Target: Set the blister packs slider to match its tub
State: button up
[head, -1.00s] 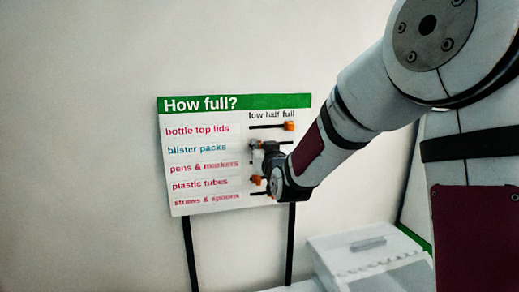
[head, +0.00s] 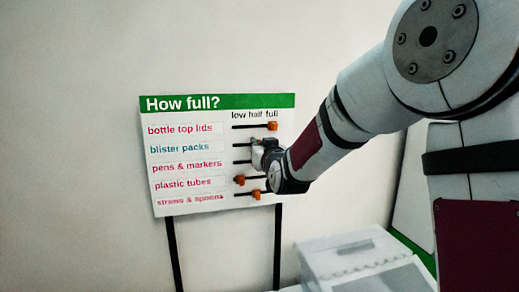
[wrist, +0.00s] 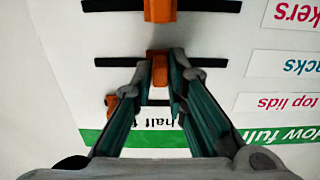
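The "How full?" board (head: 190,170) has rows of sliders under low, half and full. The blister packs label (head: 180,148) is in the second row. In the wrist view, where the board is upside down, the orange blister packs slider (wrist: 159,70) sits about mid-slot, near half. My gripper (wrist: 159,62) has its fingertips close against both sides of this slider and looks shut on it. In the head view my gripper (head: 258,152) covers the middle of the second and third rows. The blister packs tub cannot be identified.
The bottle top lids slider (head: 272,126) is at full, the plastic tubes slider (head: 239,180) at low, the straws & spoons slider (head: 256,195) near half. The pens & markers slider (wrist: 160,10) is close by. A white box (head: 350,255) stands lower right.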

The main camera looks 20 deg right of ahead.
jog(key=shift+o, duration=1.2)
jog(key=s, duration=1.2)
jog(key=s+f+g, duration=0.3)
jog(key=s+g, duration=0.1)
jog(key=s, duration=0.6)
jog(key=s+f+g, duration=0.3)
jog(key=s+g, duration=0.1)
jog(key=s, duration=0.6)
jog(key=s+f+g, duration=0.3)
jog(key=s+g, duration=0.1)
jog(key=s, duration=0.7)
jog(key=shift+f+b, duration=0.15)
jog(key=shift+b, duration=0.25)
